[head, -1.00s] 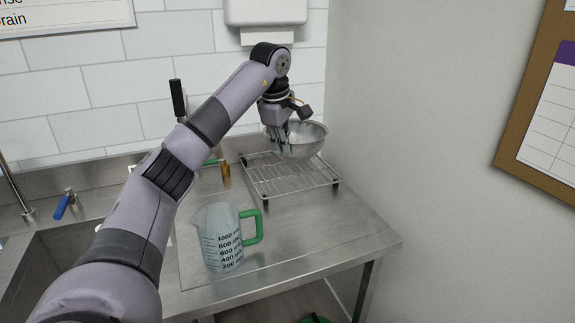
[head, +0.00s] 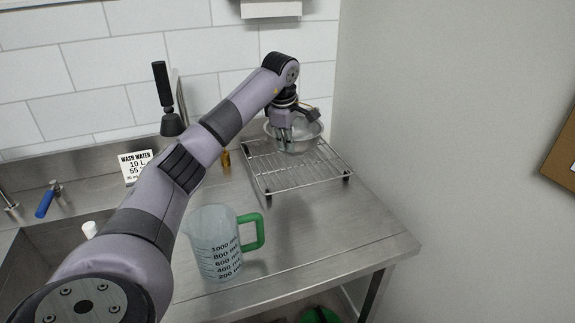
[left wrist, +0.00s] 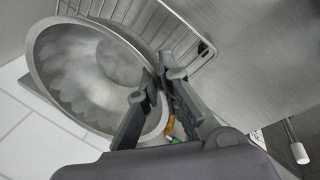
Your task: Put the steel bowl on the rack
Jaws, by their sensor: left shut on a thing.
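The steel bowl (head: 302,142) is at the far end of the wire rack (head: 300,178) in the head view, upright or nearly so. My left gripper (head: 284,143) is shut on the bowl's near left rim. In the left wrist view the bowl (left wrist: 75,70) fills the left side and its rim runs between the fingers of my left gripper (left wrist: 155,88). The rack (left wrist: 150,22) shows behind the bowl there. I cannot tell whether the bowl's base touches the rack wires. My right gripper is not in view.
A clear measuring jug (head: 217,250) with a green handle stands on the steel counter (head: 330,228) in front of the rack. A sink (head: 70,225) and a wash water sign (head: 136,166) are at the left. Walls close off the back and right.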

